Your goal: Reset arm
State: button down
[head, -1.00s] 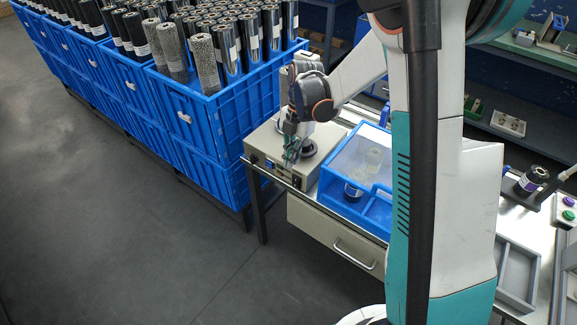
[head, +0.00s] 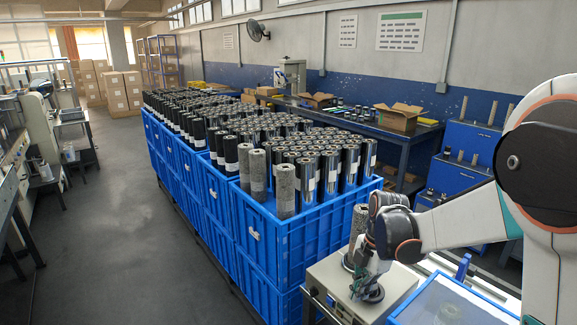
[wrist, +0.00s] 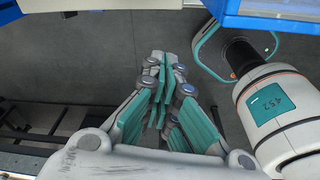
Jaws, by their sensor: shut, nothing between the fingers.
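My arm reaches in from the right of the head view, with its wrist bent downward. My gripper (head: 362,281) hangs over the beige instrument box (head: 332,282), in front of a dark round plate on its top. Its fingertips are partly hard to make out there. In the wrist view my gripper (wrist: 164,66) shows its teal-padded fingers drawn together, with nothing held between them. Grey floor shows behind the fingers in that view.
Blue crates (head: 262,240) filled with dark and speckled rolls stand left of my gripper. A clear-lidded blue bin (head: 440,305) sits right of the instrument box. A back bench (head: 400,137) carries open cardboard boxes. The floor at left (head: 130,240) is clear.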

jog(key=s+r+m+t+h, duration=0.1)
jog(key=s+r+m+t, duration=0.3)
jog(key=s+r+m, duration=0.3)
jog(key=s+r+m+t, duration=0.3)
jog(key=s+r+m, duration=0.4)
jog(key=s+m, duration=0.6)
jog(key=m, duration=0.2)
jog(key=shift+a+m+t+h, duration=0.15)
jog(key=shift+m+t+h, duration=0.15)
jog(key=shift+t+h, duration=0.1)
